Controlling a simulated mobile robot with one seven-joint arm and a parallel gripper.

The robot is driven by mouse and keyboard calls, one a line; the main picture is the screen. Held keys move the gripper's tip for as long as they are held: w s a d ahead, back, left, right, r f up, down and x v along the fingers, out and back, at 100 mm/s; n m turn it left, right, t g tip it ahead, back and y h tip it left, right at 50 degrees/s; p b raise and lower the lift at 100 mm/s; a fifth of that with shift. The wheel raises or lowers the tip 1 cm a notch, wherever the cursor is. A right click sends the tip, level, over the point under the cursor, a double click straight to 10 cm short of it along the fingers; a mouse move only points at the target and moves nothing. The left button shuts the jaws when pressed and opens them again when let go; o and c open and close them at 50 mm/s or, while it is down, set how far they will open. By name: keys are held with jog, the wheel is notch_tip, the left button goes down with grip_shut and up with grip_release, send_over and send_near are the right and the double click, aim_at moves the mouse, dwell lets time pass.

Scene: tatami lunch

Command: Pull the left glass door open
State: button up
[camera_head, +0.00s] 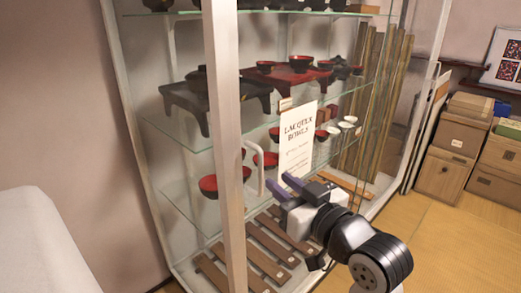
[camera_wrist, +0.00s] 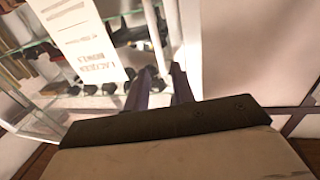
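The left glass door has a white upright frame (camera_head: 228,150) and a pale loop-shaped handle (camera_head: 260,172) at about mid height. The door looks closed or nearly so; I cannot tell exactly. My gripper (camera_head: 280,186) is just right of the handle, its purple fingers pointing toward it. In the wrist view the two fingers of my gripper (camera_wrist: 163,72) stand apart with a gap between them and nothing held. Pale upright bars show beyond the fingertips there. I cannot tell whether a finger touches the handle.
A "Lacquer Bowls" sign (camera_head: 298,138) is on the cabinet front, also in the wrist view (camera_wrist: 82,35). Glass shelves behind hold bowls and a dark stand (camera_head: 212,98). Wooden boxes (camera_head: 444,172) stand at the right. A white rounded thing (camera_head: 40,240) is at lower left.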

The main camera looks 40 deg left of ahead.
aim_at(262, 167)
jog(key=p+x, duration=0.1)
jog(key=x, duration=0.7)
jog(key=shift+a+p, duration=0.1)
jog(key=shift+p, duration=0.25)
jog(key=shift+c, duration=0.3)
grip_shut()
